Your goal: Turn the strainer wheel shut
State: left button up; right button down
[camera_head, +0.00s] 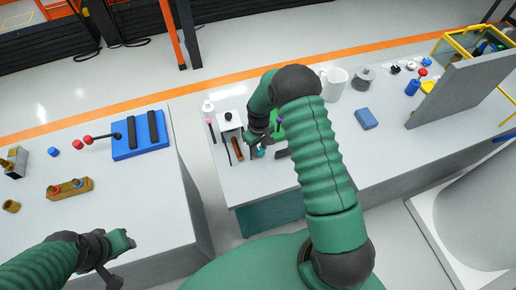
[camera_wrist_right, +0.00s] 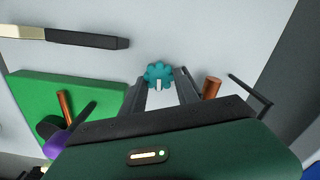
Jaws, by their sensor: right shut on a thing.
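The strainer wheel is a small teal wheel with a lobed rim (camera_wrist_right: 158,73). In the wrist view it sits between the fingertips of my right gripper (camera_wrist_right: 160,85), which is shut on it. In the head view a bit of the teal wheel (camera_head: 261,153) shows under my right gripper (camera_head: 259,148), at the left part of the middle table. My right forearm and wrist hide much of the area around it. My left gripper (camera_head: 118,255) hangs in front of the left table, away from the wheel; its jaw opening is unclear.
Near the wheel are a green board (camera_wrist_right: 75,95), copper-coloured rods (camera_wrist_right: 211,87) and a dark-handled tool (camera_wrist_right: 85,41). On the middle table are a white mug (camera_head: 332,83), a blue block (camera_head: 366,118) and a grey panel (camera_head: 465,88). The left table holds a blue board (camera_head: 139,136).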

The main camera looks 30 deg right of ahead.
aim_at(259, 149)
jog(key=shift+f+m, duration=0.1)
jog(key=shift+m, duration=0.5)
jog(key=shift+s, duration=0.15)
jog(key=c, duration=0.9)
grip_release()
jog(key=shift+d, duration=0.1)
notch_tip(259, 149, up, 17)
jog(key=b, duration=0.1)
jog(key=shift+f+b, duration=0.15)
jog(key=shift+b, duration=0.25)
